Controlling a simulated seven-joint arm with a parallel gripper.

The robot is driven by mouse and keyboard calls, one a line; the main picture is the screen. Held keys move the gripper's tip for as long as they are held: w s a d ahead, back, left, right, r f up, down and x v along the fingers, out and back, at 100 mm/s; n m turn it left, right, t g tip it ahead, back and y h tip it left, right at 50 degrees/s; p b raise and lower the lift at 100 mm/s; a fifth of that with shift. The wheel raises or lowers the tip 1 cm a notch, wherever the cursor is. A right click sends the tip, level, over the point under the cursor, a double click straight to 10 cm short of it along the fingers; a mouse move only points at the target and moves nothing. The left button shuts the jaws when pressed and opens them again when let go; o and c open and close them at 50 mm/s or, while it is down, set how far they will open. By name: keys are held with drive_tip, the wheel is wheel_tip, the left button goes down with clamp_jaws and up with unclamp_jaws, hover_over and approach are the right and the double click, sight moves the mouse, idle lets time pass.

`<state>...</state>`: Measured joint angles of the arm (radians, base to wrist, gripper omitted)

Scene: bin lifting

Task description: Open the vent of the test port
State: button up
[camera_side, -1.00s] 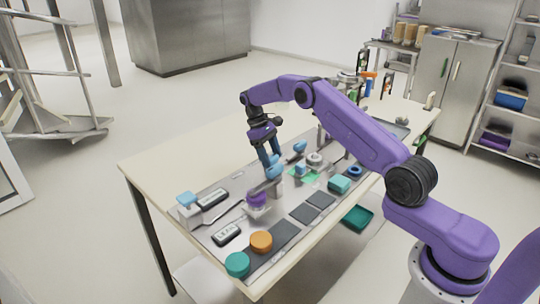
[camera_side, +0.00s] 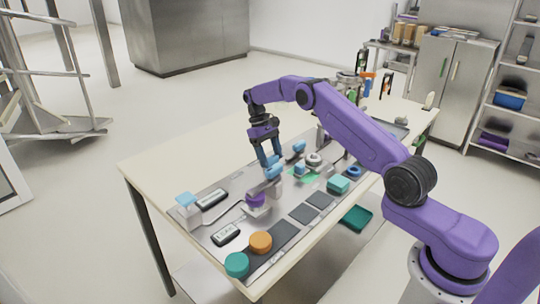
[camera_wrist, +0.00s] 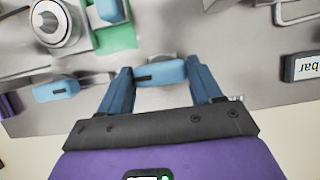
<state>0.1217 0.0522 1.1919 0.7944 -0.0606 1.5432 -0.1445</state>
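My gripper (camera_side: 271,163) is above the bench panel, fingers pointing down. In the wrist view its two blue fingers (camera_wrist: 160,78) are spread apart, with a light-blue lever handle (camera_wrist: 160,73) showing between them. The same handle (camera_side: 275,172) is just below the fingertips in the side view; I see no clear grip on it, and contact cannot be told. A second blue handle (camera_side: 299,147) lies farther back; it also shows at left in the wrist view (camera_wrist: 55,90). Which handle belongs to the test port's vent is not marked legibly.
A round metal fitting (camera_side: 314,159) and a blue knob (camera_side: 299,169) by a green patch are right of my gripper. A purple part (camera_side: 256,199), display boxes (camera_side: 226,234) and orange and teal caps (camera_side: 261,242) are toward the front. The table's left back is clear.

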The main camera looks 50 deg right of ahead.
drive_tip(key=o, duration=0.4)
drive_tip(key=shift+c, duration=0.2)
drive_tip(key=shift+w+r, duration=0.25)
drive_tip(key=shift+r, duration=0.25)
wheel_tip(320, 180, up, 9)
drive_tip(key=shift+w, duration=0.3)
drive_tip(key=shift+f, duration=0.1)
